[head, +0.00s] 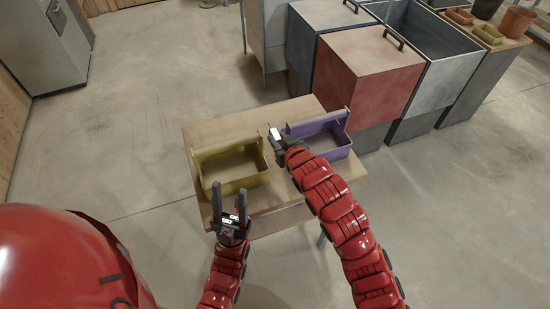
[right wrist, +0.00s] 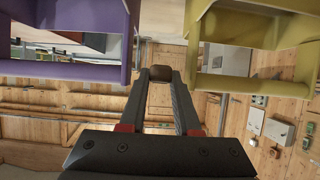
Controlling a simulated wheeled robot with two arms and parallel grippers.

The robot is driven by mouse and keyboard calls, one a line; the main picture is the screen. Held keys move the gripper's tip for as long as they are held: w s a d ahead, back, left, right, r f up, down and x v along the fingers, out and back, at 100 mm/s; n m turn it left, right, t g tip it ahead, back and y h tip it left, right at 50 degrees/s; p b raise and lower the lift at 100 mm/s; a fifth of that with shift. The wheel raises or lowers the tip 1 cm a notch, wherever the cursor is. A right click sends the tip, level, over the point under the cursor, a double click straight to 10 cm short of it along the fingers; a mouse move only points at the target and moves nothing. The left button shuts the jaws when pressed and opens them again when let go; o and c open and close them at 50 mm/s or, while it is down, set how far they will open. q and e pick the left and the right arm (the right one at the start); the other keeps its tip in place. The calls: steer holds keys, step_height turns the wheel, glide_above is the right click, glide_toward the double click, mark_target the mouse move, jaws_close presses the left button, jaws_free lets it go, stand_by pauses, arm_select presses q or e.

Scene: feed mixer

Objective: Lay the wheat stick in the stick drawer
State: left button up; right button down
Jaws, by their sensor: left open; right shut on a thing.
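My right gripper (head: 277,138) is over the small wooden table, between an olive-yellow caddy and a purple caddy. In the right wrist view its fingers are closed on a small brown thing (right wrist: 160,72) with a blunt, rounded end. Most of it is hidden, so I cannot tell whether it is the wheat stick. My left gripper (head: 229,190) is open and empty, its fingers pointing up in the picture at the front of the yellow caddy. I cannot make out a stick drawer for certain in either view.
The olive-yellow caddy (head: 216,189) and the purple caddy (head: 338,153) stand on the table (head: 215,130). Behind it are a red lidded bin (head: 365,75) and an open grey bin (head: 450,72). Small trays stand at the far right. The floor at left is clear.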

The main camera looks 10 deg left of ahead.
mark_target(279, 171)
step_height(279, 171, down, 13)
steer(key=shift+d+r+p, duration=0.15)
steer(key=shift+r+p, duration=0.05)
steer(key=shift+p, duration=0.9)
steer(key=shift+f, duration=0.3)
steer(key=shift+f, duration=0.25)
steer(key=c, duration=0.9)
jaws_free()
steer(key=shift+r, duration=0.1)
